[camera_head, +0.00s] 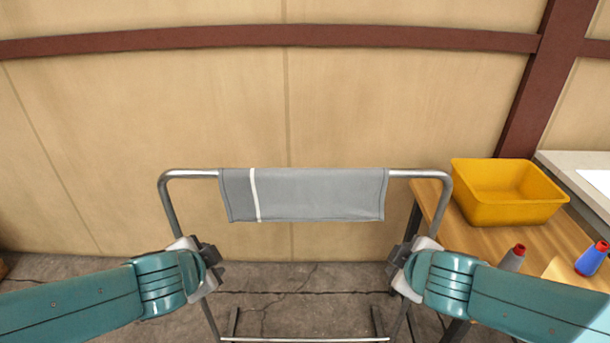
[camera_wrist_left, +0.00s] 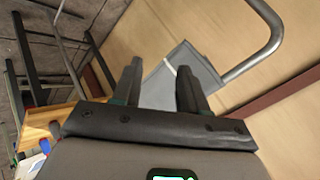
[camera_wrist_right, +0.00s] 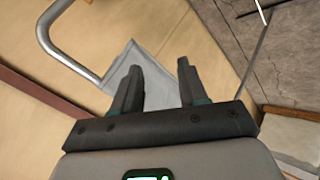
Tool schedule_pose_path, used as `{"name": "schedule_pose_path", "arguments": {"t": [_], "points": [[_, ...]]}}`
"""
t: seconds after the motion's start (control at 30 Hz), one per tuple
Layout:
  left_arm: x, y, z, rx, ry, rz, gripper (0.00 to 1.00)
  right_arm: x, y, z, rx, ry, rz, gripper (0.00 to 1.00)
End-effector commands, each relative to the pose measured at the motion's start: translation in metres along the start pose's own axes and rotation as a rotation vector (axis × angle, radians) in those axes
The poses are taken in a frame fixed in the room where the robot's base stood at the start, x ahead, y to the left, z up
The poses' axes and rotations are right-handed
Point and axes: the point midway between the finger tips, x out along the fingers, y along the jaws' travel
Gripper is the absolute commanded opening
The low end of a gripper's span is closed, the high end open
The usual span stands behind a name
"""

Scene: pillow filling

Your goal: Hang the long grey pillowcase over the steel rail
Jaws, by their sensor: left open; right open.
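The long grey pillowcase (camera_head: 318,194) with one white stripe near its left end hangs folded over the top bar of the steel rail (camera_head: 190,173). It hangs a short way down in front, and its back side is hidden. The pillowcase also shows in the left wrist view (camera_wrist_left: 198,68) and in the right wrist view (camera_wrist_right: 132,62). My left gripper (camera_head: 212,262) is open and empty, below and left of the pillowcase. My right gripper (camera_head: 396,262) is open and empty, below and right of it. Neither gripper touches the cloth.
A wooden table (camera_head: 480,243) stands at the right with a yellow bin (camera_head: 508,195), a grey spool (camera_head: 513,258) and a blue spool with a red top (camera_head: 592,259). A tan wall (camera_head: 150,110) is behind the rail. The space between my grippers is clear.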

Motion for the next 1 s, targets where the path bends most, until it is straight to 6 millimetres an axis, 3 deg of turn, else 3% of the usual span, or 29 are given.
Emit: {"name": "schedule_pose_path", "arguments": {"t": [0.17, 0.27, 0.37, 0.5, 0.6, 0.7, 0.83, 1.0], "points": [[0.008, 0.011, 0.003, -0.015, -0.007, 0.037, 0.43, 0.008, -0.011, 0.003, 0.015, -0.007, -0.037, 0.43], [0.03, 0.049, 0.015, -0.081, -0.034, 0.161, 0.43, 0.03, -0.049, 0.015, 0.081, -0.034, -0.161, 0.43], [0.059, 0.118, 0.036, -0.229, -0.084, 0.365, 0.43, 0.059, -0.118, 0.036, 0.229, -0.084, -0.365, 0.43], [0.086, 0.228, 0.074, -0.587, -0.207, 0.63, 0.43, 0.086, -0.228, 0.074, 0.587, -0.206, -0.629, 0.43], [0.093, 0.289, 0.104, -0.867, -0.331, 0.707, 0.43, 0.093, -0.289, 0.104, 0.866, -0.331, -0.707, 0.43], [0.094, 0.33, 0.132, -1.069, -0.456, 0.7, 0.43, 0.094, -0.329, 0.132, 1.069, -0.456, -0.7, 0.43], [0.092, 0.357, 0.158, -1.204, -0.568, 0.658, 0.43, 0.092, -0.357, 0.158, 1.204, -0.567, -0.658, 0.43], [0.09, 0.366, 0.167, -1.243, -0.604, 0.636, 0.43, 0.09, -0.365, 0.167, 1.243, -0.604, -0.636, 0.43]]}}
